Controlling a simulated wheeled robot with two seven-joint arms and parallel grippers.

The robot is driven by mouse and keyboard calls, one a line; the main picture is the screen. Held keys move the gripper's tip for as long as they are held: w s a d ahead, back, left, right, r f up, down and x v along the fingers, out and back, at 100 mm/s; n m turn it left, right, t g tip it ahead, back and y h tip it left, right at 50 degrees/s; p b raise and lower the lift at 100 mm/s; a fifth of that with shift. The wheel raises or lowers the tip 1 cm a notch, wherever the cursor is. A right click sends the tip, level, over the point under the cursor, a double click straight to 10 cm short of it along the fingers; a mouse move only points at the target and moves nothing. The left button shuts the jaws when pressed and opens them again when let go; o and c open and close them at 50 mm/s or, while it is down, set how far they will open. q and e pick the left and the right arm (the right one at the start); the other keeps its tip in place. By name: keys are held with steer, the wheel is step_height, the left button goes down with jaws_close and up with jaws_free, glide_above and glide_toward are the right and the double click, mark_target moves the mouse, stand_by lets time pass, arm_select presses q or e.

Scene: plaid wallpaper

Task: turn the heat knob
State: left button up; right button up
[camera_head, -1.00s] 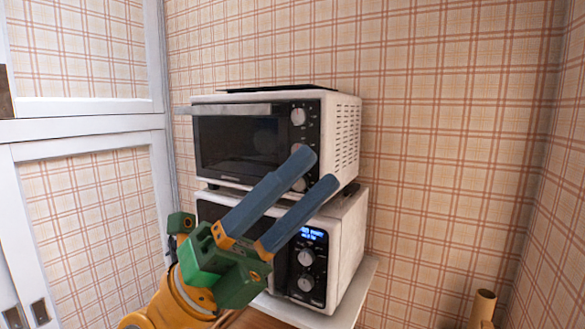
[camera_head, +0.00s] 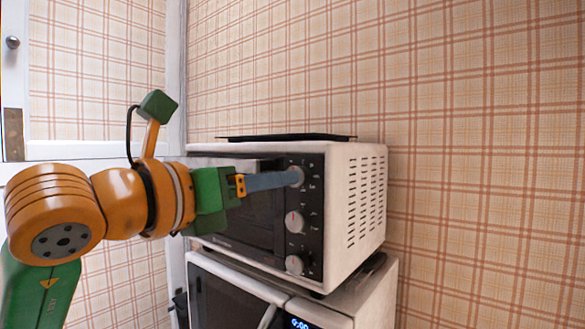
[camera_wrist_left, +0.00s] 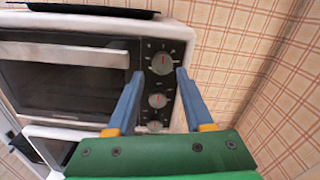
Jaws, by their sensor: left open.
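A white toaster oven (camera_head: 345,157) with a dark front has a column of round silver knobs on its right side. The top knob (camera_head: 297,177) is at my left gripper's fingertips (camera_head: 289,179). The middle knob (camera_head: 295,221) and bottom knob (camera_head: 294,264) are below it. I cannot read which one is labelled heat. In the left wrist view, the open blue fingers (camera_wrist_left: 160,74) stand to either side of the lower edge of the top knob (camera_wrist_left: 162,63); I cannot tell whether they touch it. My right gripper is out of view.
The toaster oven stands on a white microwave (camera_head: 368,300) with a lit display. A dark flat tray (camera_head: 285,137) lies on top of the oven. A white panelled door or cabinet (camera_head: 95,150) is at the left. The space right of the oven is clear to the plaid wall.

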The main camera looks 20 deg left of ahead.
mark_target(304, 174)
arm_select(q)
steer(key=p+x, duration=0.1)
steer(key=x, duration=0.3)
steer(key=shift+s+d+f, duration=0.1)
steer(key=shift+s+d, duration=0.05)
steer(key=shift+s, duration=0.1)
jaws_close()
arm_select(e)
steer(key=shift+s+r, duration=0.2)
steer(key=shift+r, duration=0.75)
